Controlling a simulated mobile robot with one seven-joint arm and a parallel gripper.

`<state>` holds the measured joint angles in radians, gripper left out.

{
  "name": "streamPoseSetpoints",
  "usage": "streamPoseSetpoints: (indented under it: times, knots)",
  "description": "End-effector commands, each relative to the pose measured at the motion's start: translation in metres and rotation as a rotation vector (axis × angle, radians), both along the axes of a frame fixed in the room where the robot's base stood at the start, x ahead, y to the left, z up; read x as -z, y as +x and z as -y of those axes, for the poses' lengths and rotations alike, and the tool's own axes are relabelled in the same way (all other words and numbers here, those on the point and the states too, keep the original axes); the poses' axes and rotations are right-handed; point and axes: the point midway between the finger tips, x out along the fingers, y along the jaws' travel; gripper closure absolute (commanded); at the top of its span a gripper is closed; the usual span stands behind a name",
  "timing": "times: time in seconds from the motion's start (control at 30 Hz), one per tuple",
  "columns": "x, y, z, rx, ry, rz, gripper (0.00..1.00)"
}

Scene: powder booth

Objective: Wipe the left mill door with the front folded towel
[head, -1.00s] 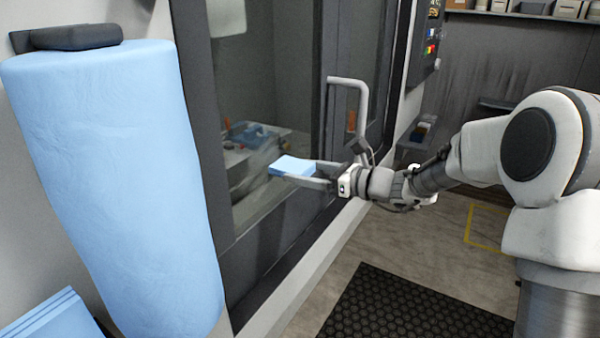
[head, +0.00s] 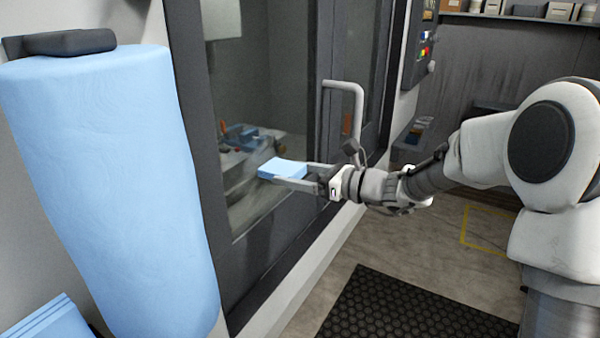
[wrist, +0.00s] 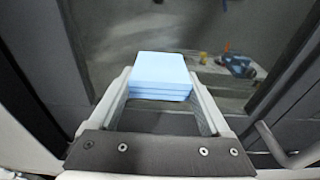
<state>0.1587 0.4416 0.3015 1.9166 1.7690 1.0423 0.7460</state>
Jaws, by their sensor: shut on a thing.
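My gripper (head: 286,178) is shut on a light blue folded towel (head: 281,168), which sits between the two fingers. The towel also shows in the wrist view (wrist: 160,74), with its stacked folds toward me and its far end pointing at the glass. The left mill door (head: 262,120) has a dark frame and a large glass pane. The towel is in front of the lower part of this pane; I cannot tell whether it touches the glass. The door's grey handle (head: 360,112) stands just beyond my gripper.
A large blue roll (head: 110,180) hangs at the left, with another blue folded stack (head: 50,325) below it. A control panel (head: 422,45) is on the right of the mill. A black mat (head: 410,315) lies on the floor. Parts show behind the glass.

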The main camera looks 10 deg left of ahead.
Motion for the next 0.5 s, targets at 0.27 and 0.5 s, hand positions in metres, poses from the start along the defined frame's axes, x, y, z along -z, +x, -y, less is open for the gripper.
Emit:
streamPoseSetpoints:
  times: [0.27,0.5]
  knots:
    - [0.001,-0.007,-0.003,0.000,-0.001,0.000,0.71]
    - [0.001,-0.026,-0.013,0.000,-0.001,0.000,0.71]
